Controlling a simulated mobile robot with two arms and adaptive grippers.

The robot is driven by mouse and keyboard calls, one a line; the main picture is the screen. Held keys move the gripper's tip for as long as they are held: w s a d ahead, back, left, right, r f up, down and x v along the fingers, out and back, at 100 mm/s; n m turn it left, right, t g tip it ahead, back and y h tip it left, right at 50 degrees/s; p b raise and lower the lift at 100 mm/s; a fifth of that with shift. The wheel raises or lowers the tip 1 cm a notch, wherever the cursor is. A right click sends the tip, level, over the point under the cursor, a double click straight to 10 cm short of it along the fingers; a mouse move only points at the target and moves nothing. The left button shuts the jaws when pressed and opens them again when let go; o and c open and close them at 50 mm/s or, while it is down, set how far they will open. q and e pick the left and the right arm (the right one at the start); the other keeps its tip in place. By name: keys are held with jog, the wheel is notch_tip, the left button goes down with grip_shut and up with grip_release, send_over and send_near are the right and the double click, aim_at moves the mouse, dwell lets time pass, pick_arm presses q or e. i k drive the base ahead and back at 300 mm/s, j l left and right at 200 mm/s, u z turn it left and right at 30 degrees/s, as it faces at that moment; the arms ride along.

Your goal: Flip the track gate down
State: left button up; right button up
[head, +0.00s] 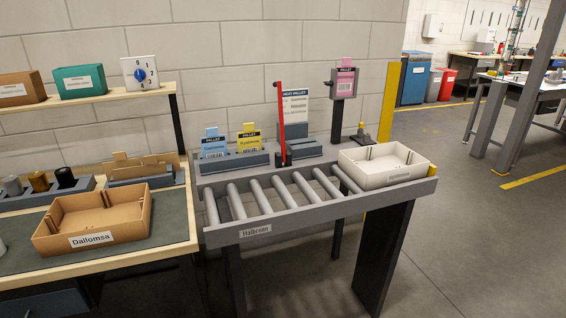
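The track gate looks to be the slim red bar (281,121). It stands upright at the back edge of the roller track (257,200), rising from a dark mount with a red part at its foot. The track's rollers are bare along the left and middle. A white bin (384,177) with a label stands on the track's right end. Neither of my grippers is in the head view.
Blue (213,143) and yellow (248,139) pallet cards stand in a grey holder behind the track. A pink card (346,82) hangs on a post at right. A cardboard box (93,219) sits on the left bench. Floor at right is clear.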

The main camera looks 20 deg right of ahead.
aim_at(278, 84)
jog(key=i+l, duration=0.7)
jog(key=l, duration=0.15)
jog(key=i+l, duration=0.7)
jog(key=l, duration=0.15)
